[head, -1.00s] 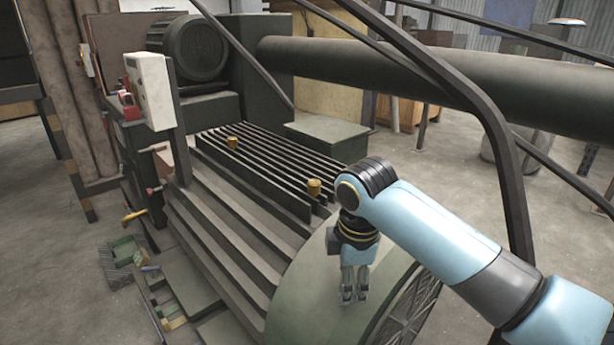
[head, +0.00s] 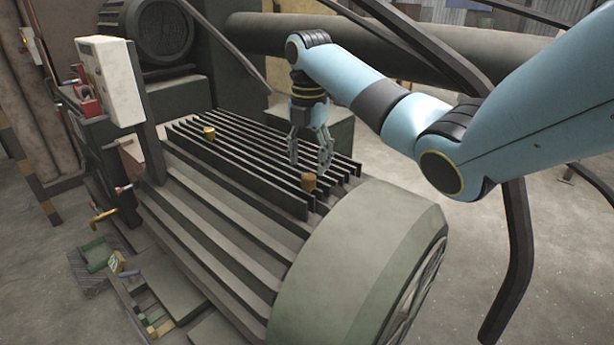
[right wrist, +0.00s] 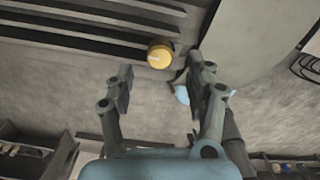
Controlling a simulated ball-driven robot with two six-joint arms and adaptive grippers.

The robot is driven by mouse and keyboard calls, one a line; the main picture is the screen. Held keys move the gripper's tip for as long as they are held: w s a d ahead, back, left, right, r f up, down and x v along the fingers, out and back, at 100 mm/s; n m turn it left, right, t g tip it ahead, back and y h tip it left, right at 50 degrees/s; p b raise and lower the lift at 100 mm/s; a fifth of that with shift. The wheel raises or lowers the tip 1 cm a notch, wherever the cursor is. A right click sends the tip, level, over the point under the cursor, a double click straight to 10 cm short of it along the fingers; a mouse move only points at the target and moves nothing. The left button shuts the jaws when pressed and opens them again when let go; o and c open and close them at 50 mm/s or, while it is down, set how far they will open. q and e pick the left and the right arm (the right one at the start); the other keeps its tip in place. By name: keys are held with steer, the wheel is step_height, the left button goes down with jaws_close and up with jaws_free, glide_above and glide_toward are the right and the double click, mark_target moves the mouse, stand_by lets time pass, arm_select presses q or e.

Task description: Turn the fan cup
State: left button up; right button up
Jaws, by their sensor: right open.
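A small brass-coloured cup (head: 308,182) stands upright on the ribbed motor housing (head: 200,215), near the big rounded fan cover (head: 362,265). A second brass-coloured cup (head: 209,133) stands at the far end of the ribs. My right gripper (head: 310,165) points down just above the nearer cup, its fingers spread and empty. In the right wrist view, one brass cup (right wrist: 159,55) shows ahead of the open right fingers (right wrist: 160,82), in line with the gap between them. I see no contact. My left gripper is not in view.
Long dark fins (head: 245,165) run along the housing top beside the cups. A thick dark pipe (head: 262,35) and a bent dark rail (head: 515,240) lie behind and to the right. A pale control box (head: 110,80) stands at the left.

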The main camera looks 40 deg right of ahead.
mark_target(309, 176)
step_height(309, 176, down, 4)
steer(key=shift+f, duration=0.5)
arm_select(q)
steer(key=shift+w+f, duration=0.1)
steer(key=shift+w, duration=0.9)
arm_select(e)
steer(key=shift+c, duration=0.3)
